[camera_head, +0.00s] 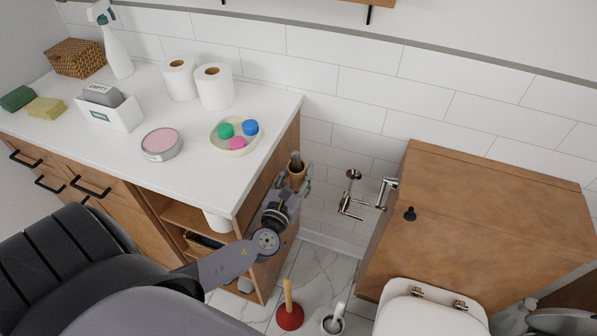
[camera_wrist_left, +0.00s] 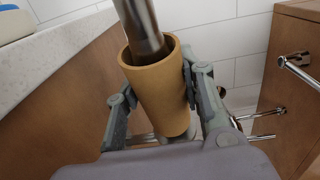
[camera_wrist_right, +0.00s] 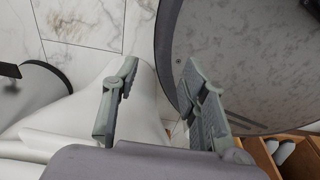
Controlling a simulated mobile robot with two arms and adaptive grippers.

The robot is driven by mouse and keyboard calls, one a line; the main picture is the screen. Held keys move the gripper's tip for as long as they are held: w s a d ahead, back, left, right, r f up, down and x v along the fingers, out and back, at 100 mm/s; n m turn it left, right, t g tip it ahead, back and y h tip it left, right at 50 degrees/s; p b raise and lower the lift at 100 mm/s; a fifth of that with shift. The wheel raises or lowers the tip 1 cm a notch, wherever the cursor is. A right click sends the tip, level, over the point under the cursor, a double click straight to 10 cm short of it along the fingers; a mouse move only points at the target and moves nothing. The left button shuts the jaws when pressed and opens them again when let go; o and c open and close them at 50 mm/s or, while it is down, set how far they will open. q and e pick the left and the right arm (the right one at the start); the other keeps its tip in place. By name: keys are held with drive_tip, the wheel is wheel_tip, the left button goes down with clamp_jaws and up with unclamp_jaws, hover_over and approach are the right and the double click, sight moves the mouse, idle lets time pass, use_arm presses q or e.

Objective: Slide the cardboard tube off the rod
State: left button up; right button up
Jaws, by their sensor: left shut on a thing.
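The brown cardboard tube (camera_head: 297,177) is at the right end of the counter, in front of the tiled wall. In the left wrist view the tube (camera_wrist_left: 160,92) fills the middle, and the dark metal rod (camera_wrist_left: 140,28) enters its open top, with a gap around it. The rod's end (camera_head: 295,157) also shows in the head view. How far the rod reaches inside is hidden. My left gripper (camera_wrist_left: 158,95) is shut on the tube, one finger on each side. My right gripper (camera_wrist_right: 160,72) is open and empty, away from the tube.
Chrome fittings (camera_head: 350,195) stand out from the wall right of the tube, beside a wooden cabinet (camera_head: 490,200). The white counter (camera_head: 200,185) edge is close on the left. A plunger (camera_head: 290,312) and a toilet (camera_head: 430,310) are below.

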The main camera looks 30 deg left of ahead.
sight(293, 159)
use_arm(q)
drive_tip(key=shift+s+d+r+p, duration=0.1)
drive_tip(key=shift+s+r+p, duration=0.2)
drive_tip(key=shift+r+p, duration=1)
drive_tip(key=shift+s+d+r+p, duration=0.1)
drive_tip(key=shift+s+r+p, duration=0.15)
drive_tip(key=shift+r+p, duration=1.1)
drive_tip(key=shift+s+r+p, duration=0.3)
drive_tip(key=shift+r+p, duration=0.7)
drive_tip(key=shift+r, duration=0.55)
wheel_tip(293, 159, up, 12)
drive_tip(key=s+p, duration=0.2)
drive_tip(key=p, duration=0.8)
drive_tip(key=shift+s+d+f, duration=0.25)
drive_tip(key=shift+s+d, duration=0.05)
